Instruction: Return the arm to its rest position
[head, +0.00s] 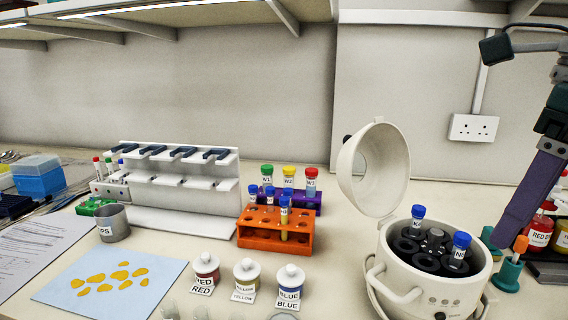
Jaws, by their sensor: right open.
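My right arm comes down at the top right edge of the head view. The right gripper (535,190) shows as dark and purple parts slanting down to the left, beside the open centrifuge. It is open, with nothing seen held, and part of it is cut off by the frame edge. My left gripper is not in view.
The white centrifuge (378,285) has its lid (373,167) raised and two blue-capped tubes in its rotor. Red bottles (540,232) and an orange-topped teal item (510,268) stand close below the gripper. An orange rack (262,238) and three labelled jars stand left of the centrifuge.

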